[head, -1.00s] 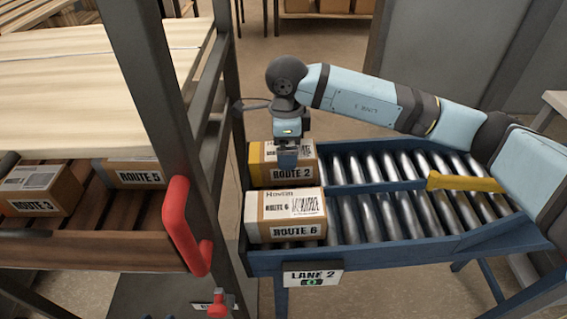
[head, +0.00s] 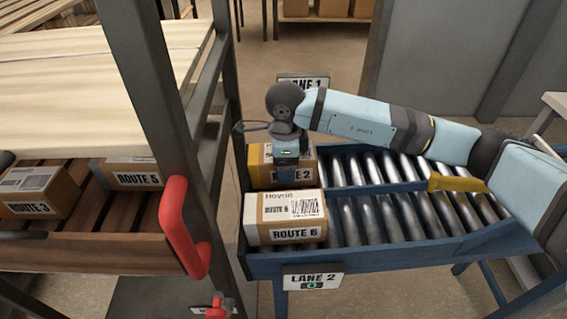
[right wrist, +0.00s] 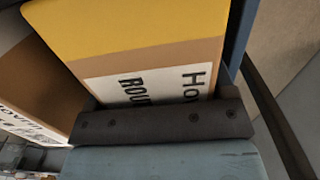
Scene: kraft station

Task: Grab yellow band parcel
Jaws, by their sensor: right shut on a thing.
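The yellow band parcel (head: 255,168) is a brown box with a yellow end and a white label, partly readable as a "2". It lies at the left end of the far lane of the roller conveyor. My right gripper (head: 287,173) comes down on it from above and is shut on it, hiding part of its label. In the right wrist view the parcel (right wrist: 130,35) shows its yellow band and label close against the dark gripper part. My left gripper is not in view.
A white-banded Route 6 parcel (head: 285,217) sits just in front in the near lane. The conveyor's rollers (head: 400,170) are free to the right, apart from a yellow bar (head: 457,184). A rack post (head: 160,100) and red handle (head: 180,225) stand left, beside shelved parcels.

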